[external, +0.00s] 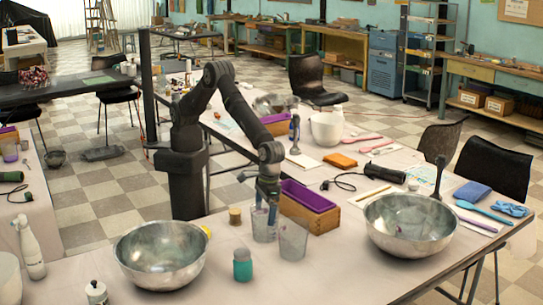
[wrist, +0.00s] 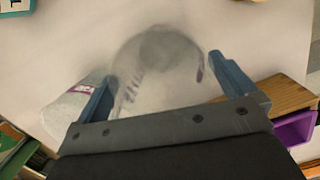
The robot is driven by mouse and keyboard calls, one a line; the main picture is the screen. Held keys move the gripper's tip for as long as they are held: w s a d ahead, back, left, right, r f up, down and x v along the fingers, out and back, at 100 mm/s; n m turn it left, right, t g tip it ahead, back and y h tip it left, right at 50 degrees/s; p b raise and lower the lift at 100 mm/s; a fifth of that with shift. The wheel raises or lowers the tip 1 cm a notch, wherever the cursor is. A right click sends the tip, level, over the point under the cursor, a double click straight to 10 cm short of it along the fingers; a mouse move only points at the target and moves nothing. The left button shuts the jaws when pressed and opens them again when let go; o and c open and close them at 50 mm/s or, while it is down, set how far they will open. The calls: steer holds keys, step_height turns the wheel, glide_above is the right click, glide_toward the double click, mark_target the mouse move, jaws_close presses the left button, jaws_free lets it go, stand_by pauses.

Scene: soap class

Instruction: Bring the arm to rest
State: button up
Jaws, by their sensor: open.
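My gripper (external: 265,207) is open, pointing down at the left one of two clear cups on the front table. In the wrist view my gripper (wrist: 160,70) has its two blue fingers apart, with a clear cup (wrist: 158,48) showing between them. The left cup (external: 263,230) stands upright on the table. The second clear cup (external: 292,242) stands just to its right. In the wrist view, a clear cup (wrist: 72,108) shows partly behind the left finger. Whether the fingers touch the cup is not clear.
A wooden box with a purple liner (external: 310,196) stands close behind the cups. A metal bowl (external: 160,254) is at left, another (external: 410,225) at right. A teal jar (external: 242,265) stands in front.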

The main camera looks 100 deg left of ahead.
step_height(320, 180, down, 2)
steer(key=shift+s+f, duration=0.1)
steer(key=shift+s, duration=0.05)
step_height(320, 180, up, 4)
steer(key=shift+d+f, duration=0.1)
steer(key=s+d+r, duration=0.3)
steer(key=s+r, duration=0.8)
steer(key=r, duration=0.1)
steer(key=w+a+n, duration=0.1)
steer(key=w+a, duration=0.4)
steer(key=a, duration=0.7)
steer(key=w+a+n, duration=0.1)
steer(key=w+a, duration=0.5)
steer(key=a, duration=0.6)
steer(key=w+a+n, duration=0.1)
steer(key=w+a, duration=0.5)
steer(key=a, duration=0.7)
steer(key=shift+r+n, duration=0.25)
steer(key=shift+n, duration=0.05)
